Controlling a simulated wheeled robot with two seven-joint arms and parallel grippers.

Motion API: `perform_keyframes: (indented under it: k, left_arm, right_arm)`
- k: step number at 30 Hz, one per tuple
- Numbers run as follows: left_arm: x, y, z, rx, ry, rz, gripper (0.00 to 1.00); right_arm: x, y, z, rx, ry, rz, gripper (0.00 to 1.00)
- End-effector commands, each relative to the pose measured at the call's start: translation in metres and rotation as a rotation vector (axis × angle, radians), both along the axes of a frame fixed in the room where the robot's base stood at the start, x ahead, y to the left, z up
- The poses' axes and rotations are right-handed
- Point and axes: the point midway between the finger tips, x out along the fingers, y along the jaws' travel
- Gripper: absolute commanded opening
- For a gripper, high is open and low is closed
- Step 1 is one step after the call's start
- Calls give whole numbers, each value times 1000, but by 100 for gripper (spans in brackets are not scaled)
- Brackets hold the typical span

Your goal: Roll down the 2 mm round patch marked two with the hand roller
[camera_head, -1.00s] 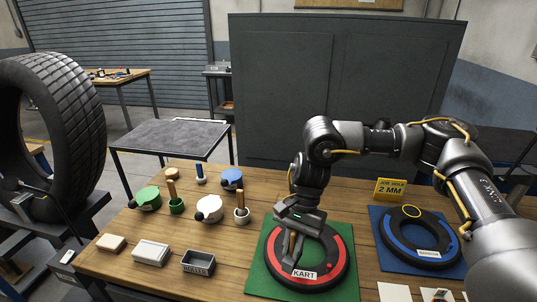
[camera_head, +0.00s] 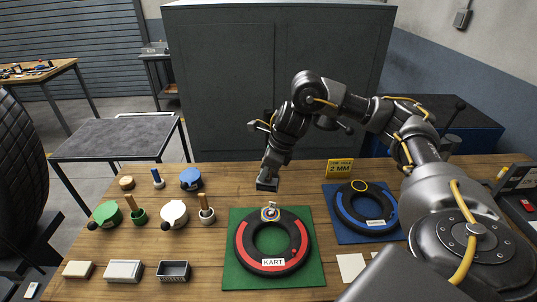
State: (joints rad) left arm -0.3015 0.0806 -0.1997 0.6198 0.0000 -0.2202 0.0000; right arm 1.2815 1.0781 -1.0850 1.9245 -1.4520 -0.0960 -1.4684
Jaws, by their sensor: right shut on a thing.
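My right gripper (camera_head: 268,184) is shut above the far edge of the black-and-red tube marked KART (camera_head: 243,247). The thing in its jaws is mostly hidden; I take it to be the hand roller, and I cannot tell whether it touches anything. Just below the jaws, a small round patch-like spot (camera_head: 270,213), pale with blue and yellow, sits on the far part of that tube. Its mark is too small to read. A dark tray (camera_head: 173,279), labelled on its front, looks empty at the front left. My left gripper is out of view.
Pots with green (camera_head: 107,212), white (camera_head: 174,213) and blue (camera_head: 191,179) lids and cups with upright handles stand left. A black-and-blue tube (camera_head: 349,212) lies on a blue mat at right, before a yellow 2 MM sign (camera_head: 340,168). The KART tube lies on a green mat (camera_head: 229,277).

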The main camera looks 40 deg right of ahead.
Motion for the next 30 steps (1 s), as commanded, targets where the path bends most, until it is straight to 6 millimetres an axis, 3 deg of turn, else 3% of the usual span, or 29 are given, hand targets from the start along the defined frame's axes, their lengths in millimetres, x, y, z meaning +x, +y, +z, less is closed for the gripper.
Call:
perform_keyframes:
  k: [4, 14, 30]
  left_arm:
    - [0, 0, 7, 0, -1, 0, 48]
    - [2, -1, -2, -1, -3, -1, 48]
    - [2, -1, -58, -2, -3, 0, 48]
  right_arm:
    - [2, -15, 9, 7, -8, -111, 0]
    - [2, -16, 1, 8, -8, -120, 0]
    - [2, -15, -54, 8, -8, -118, 0]
